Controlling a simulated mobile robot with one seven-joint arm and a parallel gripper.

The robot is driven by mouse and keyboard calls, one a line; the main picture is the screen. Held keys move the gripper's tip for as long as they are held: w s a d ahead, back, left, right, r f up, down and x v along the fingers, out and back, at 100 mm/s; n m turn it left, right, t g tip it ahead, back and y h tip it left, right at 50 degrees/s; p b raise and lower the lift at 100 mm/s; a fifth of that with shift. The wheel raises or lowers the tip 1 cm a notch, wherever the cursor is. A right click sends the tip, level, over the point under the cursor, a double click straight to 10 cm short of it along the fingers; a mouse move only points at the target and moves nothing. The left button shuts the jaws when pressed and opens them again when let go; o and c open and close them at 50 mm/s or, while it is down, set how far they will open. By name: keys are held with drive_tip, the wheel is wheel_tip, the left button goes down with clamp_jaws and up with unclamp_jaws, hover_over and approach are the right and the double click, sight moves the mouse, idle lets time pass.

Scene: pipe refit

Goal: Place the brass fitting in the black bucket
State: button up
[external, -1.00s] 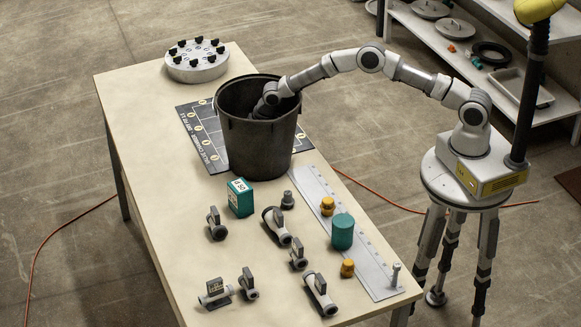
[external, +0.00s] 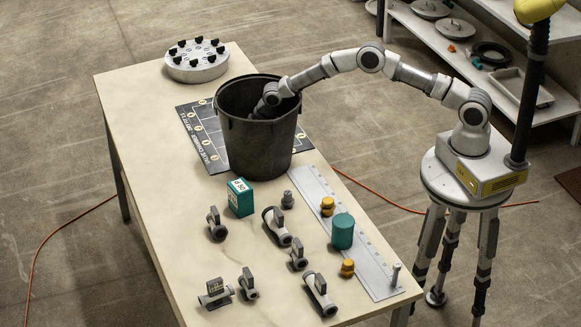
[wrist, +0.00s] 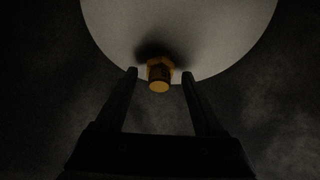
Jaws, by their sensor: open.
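The black bucket (external: 258,148) stands upright on the table, and my arm reaches over its rim. My gripper is hidden inside it in the external view. In the wrist view my gripper (wrist: 160,73) is open, with its two dark fingers apart. The brass fitting (wrist: 159,78) shows between the fingertips, with a gap on each side. It is against a pale round surface (wrist: 210,35) with dark bucket wall around it. A dark shadow lies just behind the fitting. Whether it rests on that surface is hard to tell.
Yellow fittings (external: 327,206), a teal cylinder (external: 342,231), a teal box (external: 240,197) and several grey valves (external: 277,226) stand on the table (external: 140,130) in front of the bucket. A round flange (external: 196,62) with black knobs sits at the back left.

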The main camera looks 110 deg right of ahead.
wheel_tip(320, 180, up, 10)
drive_tip(key=s, duration=0.1)
drive_tip(key=shift+a+f, duration=0.15)
drive_tip(key=shift+a, duration=0.1)
idle(0.4)
